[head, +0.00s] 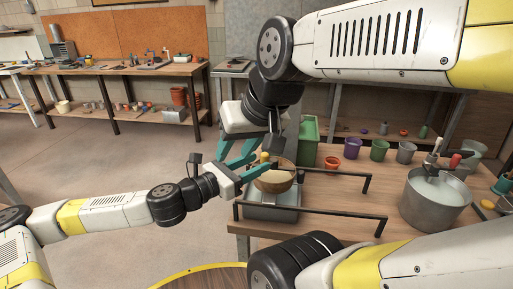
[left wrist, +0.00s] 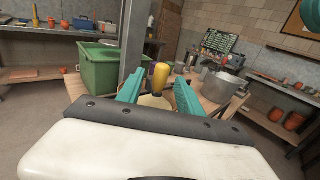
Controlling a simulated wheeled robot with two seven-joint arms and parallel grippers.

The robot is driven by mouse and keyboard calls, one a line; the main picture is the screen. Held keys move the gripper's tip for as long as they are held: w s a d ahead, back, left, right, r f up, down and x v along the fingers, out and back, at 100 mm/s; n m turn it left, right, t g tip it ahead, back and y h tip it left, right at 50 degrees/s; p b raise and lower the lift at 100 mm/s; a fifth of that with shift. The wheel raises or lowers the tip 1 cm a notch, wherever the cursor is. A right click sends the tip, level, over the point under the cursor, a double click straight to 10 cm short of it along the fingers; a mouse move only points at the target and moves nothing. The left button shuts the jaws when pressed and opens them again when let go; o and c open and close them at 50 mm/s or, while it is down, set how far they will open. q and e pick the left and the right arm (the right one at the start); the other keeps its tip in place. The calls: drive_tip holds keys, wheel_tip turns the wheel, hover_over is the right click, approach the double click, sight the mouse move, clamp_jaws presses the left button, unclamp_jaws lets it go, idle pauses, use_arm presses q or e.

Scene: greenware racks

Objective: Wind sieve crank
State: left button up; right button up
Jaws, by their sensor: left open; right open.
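The sieve (head: 277,183) is a round wooden-rimmed piece with a pale inside, set over a grey metal tub on the bench. Its yellow crank knob (head: 265,157) stands upright above it. My left gripper (head: 257,164) is open at the knob. In the left wrist view the knob (left wrist: 160,76) stands between the two teal fingers, with a gap on each side. My right gripper (head: 237,150) is open and empty, pointing down just behind and left of the knob, close to the left gripper. The crank's arm below the knob is mostly hidden by the fingers.
The tub (head: 272,213) sits between black rails (head: 310,220) on the wooden bench. A large metal pot (head: 433,203) stands to the right. A green bin (head: 308,140), an orange pot (head: 332,162) and coloured cups stand behind. The floor at left is clear.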

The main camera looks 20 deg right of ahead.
sight(272, 163)
use_arm(q)
drive_tip(key=x, duration=0.6)
drive_tip(key=shift+w+d, duration=0.1)
drive_tip(key=shift+d, duration=0.3)
clamp_jaws()
